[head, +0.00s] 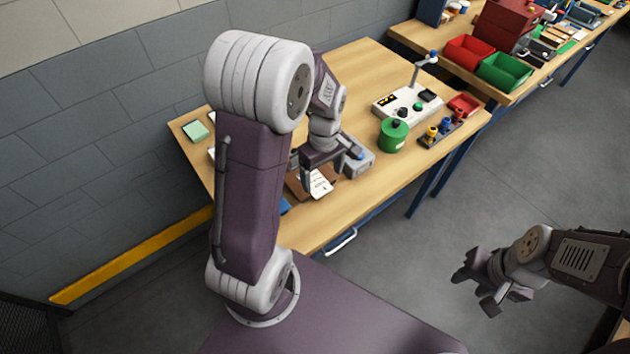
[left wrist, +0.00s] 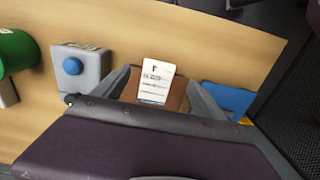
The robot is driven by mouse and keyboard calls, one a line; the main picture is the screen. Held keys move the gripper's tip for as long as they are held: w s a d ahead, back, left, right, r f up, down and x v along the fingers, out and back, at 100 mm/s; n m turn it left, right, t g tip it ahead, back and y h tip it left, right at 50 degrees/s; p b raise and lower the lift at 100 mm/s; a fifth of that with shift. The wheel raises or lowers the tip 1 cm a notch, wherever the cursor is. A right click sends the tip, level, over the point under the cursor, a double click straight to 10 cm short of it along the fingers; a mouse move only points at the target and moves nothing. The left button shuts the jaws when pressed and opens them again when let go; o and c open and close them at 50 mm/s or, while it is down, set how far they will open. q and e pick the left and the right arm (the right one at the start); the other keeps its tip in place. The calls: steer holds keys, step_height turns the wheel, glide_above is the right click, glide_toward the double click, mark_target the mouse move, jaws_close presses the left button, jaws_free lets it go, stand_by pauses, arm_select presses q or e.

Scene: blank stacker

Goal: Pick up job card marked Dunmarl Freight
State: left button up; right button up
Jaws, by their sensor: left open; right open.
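A white job card (head: 319,182) with dark lines of print lies on a brown board (head: 297,188) near the front edge of the workbench. In the left wrist view the card (left wrist: 156,81) has a blue band at its lower end, and the brown board (left wrist: 177,94) shows around it. The print is too small to read. My left gripper (head: 314,180) is open above the card, which shows between its fingers in the left wrist view (left wrist: 157,84). My right gripper (head: 474,290) is open and empty over the floor, off the bench.
A grey box with a blue button (head: 358,162) stands right beside the left gripper. A green canister (head: 393,135) and a control panel (head: 407,104) are further right. A blue item (left wrist: 229,99) lies beside the board. Green notes (head: 195,131) lie at the back left.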

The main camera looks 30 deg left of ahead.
mark_target(322, 191)
arm_select(q)
step_height(322, 191, down, 4)
steer(key=shift+f, duration=0.25)
steer(key=shift+w+f, duration=0.15)
steer(key=shift+f, duration=0.25)
steer(key=c, duration=1.4)
steer(key=shift+r, duration=0.1)
